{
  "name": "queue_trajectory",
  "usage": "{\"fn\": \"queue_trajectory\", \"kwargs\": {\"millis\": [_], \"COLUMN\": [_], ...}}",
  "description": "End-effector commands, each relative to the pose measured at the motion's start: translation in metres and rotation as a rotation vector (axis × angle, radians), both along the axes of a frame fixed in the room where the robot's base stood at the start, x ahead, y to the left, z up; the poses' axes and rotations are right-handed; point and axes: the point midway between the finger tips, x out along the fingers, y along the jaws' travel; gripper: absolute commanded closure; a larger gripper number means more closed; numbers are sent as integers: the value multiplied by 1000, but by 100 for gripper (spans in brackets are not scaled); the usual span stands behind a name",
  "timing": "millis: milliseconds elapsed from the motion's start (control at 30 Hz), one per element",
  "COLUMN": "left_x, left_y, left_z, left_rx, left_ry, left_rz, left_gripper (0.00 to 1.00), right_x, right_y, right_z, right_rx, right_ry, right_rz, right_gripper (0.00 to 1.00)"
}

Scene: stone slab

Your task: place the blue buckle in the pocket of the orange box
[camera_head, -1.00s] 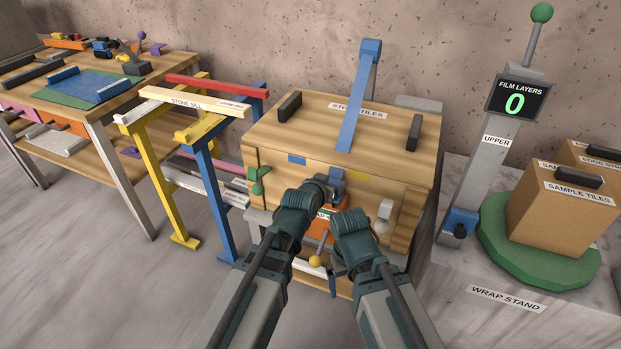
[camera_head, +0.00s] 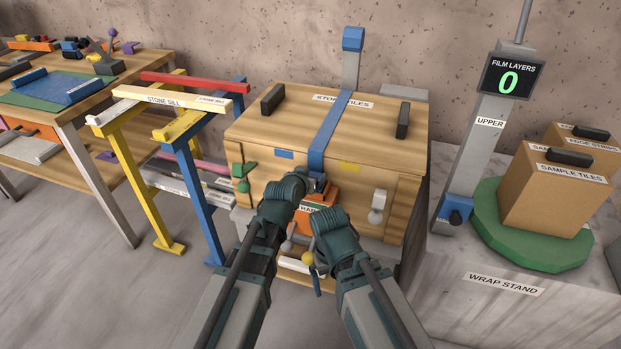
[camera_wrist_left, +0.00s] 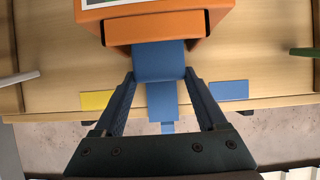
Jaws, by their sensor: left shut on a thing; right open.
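The blue buckle (camera_wrist_left: 160,62) is between the fingers of my left gripper (camera_wrist_left: 158,80), right against the orange box (camera_wrist_left: 165,28) in the left wrist view. A dark-edged orange lip crosses there, and the buckle's far end is hidden at it. I cannot tell how deep it sits in the pocket. The orange box (camera_head: 322,196) is on the front of the wooden crate. My left gripper (camera_head: 318,186) is shut on the buckle there. My right gripper (camera_head: 317,268) is open, lower down, near a yellow knob; its fingers are partly hidden.
A blue strap (camera_head: 328,133) runs over the crate (camera_head: 250,130) and down its front. A grey post (camera_head: 351,70) stands behind. Left are trestles with a stone sill (camera_head: 170,99) and a workbench (camera_head: 75,110). Right is the wrap stand (camera_head: 530,235) with boxes.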

Motion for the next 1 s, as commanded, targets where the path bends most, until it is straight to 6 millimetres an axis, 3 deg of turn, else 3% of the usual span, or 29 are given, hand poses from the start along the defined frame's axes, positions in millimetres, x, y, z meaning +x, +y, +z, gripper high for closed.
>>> {"fn": "queue_trajectory", "kwargs": {"millis": [167,200,333,733,1000], "left_x": [0,0,0,0,-26], "left_y": [0,0,0,0,6], "left_z": [-3,-4,-3,2,20], "left_rx": [0,0,0,0,0], "left_ry": [0,0,0,0,0], "left_rz": [0,0,0,0,2], "left_gripper": [84,24,1,0,0], "right_x": [0,0,0,0,0], "right_y": [0,0,0,0,0], "right_z": [-4,-4,-3,2,20], "right_rx": [0,0,0,0,0], "right_ry": [0,0,0,0,0], "right_rz": [0,0,0,0,0], "right_gripper": [0,0,0,0,0]}}
